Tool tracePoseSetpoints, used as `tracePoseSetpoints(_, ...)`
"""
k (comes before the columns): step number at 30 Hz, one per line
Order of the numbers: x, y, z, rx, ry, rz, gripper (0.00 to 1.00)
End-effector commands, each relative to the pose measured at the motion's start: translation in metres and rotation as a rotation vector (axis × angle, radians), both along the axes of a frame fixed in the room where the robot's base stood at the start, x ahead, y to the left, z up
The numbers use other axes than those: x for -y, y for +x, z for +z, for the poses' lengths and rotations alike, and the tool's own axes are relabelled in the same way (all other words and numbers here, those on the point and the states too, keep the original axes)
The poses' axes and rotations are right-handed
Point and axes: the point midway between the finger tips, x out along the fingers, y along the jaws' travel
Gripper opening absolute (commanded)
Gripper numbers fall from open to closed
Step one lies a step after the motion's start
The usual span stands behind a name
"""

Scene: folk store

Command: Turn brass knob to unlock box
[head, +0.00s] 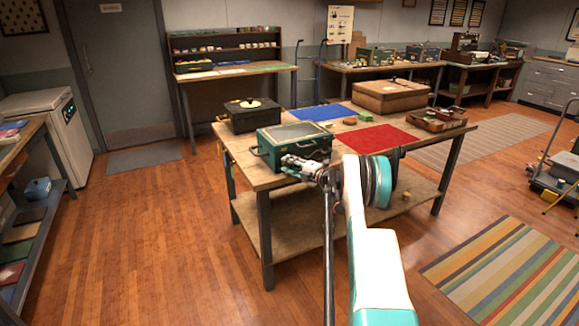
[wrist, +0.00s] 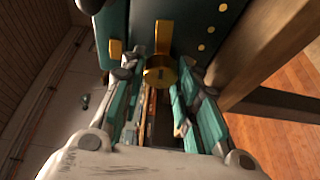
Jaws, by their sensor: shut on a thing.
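The green box (head: 300,138) stands on the near left part of the wooden table in the head view. Its dark green front shows in the wrist view (wrist: 205,15), with brass dots on it. The brass knob (wrist: 160,72) is on the box front, between the fingers of my gripper (wrist: 162,82). My gripper is shut on the knob, one finger on each side. In the head view my gripper (head: 292,163) is at the box's front face. The knob is too small to make out there.
The wooden table (head: 236,158) also bears a black box (head: 250,114) with a disc, a blue mat (head: 316,113), a red mat (head: 372,139), a brown case (head: 390,96) and a tray (head: 437,121). The floor (head: 170,220) at left is clear.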

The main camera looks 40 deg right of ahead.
Motion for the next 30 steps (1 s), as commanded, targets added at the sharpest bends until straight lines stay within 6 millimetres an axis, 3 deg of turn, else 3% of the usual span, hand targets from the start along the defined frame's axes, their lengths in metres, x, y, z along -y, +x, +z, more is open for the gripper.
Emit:
tracePoseSetpoints(10,0.0016,-0.0006,-0.0016,0.032,0.135,-0.003,0.05)
tracePoseSetpoints(26,0.0015,-0.0007,-0.0018,0.038,0.160,-0.003,0.05)
tracePoseSetpoints(27,0.0014,-0.0007,-0.0018,0.038,0.160,-0.003,0.31)
tracePoseSetpoints(30,0.0013,-0.0007,-0.0018,0.037,0.160,-0.002,0.49)
